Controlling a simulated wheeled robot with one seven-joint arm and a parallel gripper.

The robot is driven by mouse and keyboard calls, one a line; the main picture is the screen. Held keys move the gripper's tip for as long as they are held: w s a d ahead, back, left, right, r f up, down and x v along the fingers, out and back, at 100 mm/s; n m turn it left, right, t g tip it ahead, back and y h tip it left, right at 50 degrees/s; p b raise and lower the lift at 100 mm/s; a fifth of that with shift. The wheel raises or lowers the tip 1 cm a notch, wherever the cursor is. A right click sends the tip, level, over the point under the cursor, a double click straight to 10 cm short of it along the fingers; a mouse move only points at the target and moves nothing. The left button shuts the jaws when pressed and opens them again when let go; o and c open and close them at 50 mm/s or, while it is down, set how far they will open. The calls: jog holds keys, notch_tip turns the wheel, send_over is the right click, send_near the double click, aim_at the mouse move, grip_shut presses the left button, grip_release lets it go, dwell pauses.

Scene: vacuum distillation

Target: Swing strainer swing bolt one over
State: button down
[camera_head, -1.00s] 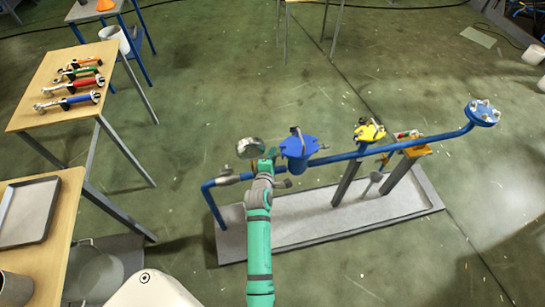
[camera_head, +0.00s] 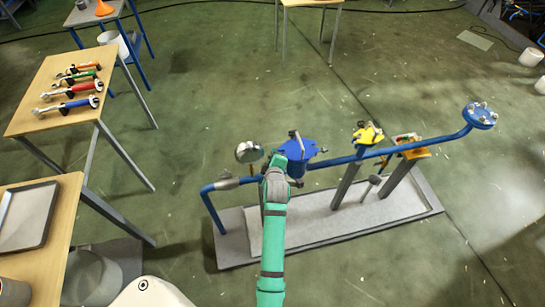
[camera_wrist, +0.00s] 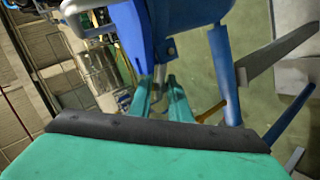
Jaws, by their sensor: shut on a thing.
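The blue strainer (camera_head: 300,147) sits on the blue pipe run in the head view, with a metal bar (camera_head: 294,136) standing above its lid. Its blue body (camera_wrist: 195,20) fills the top of the wrist view. My gripper (camera_head: 278,160) is at the strainer's left side in the head view. In the wrist view my teal fingers (camera_wrist: 161,92) are shut on a thin metal rod, the swing bolt (camera_wrist: 160,75), beside the blue body. The bolt's ends and its seat at the lid are partly hidden by my fingers and the strainer.
A round gauge (camera_head: 249,151) stands just left of my gripper. The blue pipe (camera_head: 340,160) runs right past a yellow valve part (camera_head: 367,134) to a flange (camera_head: 480,114). A table with wrenches (camera_head: 70,90) is at the left. Open floor lies behind the pipe.

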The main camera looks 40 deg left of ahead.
jog(key=c, duration=1.9)
grip_release()
jog(key=shift+w, duration=0.1)
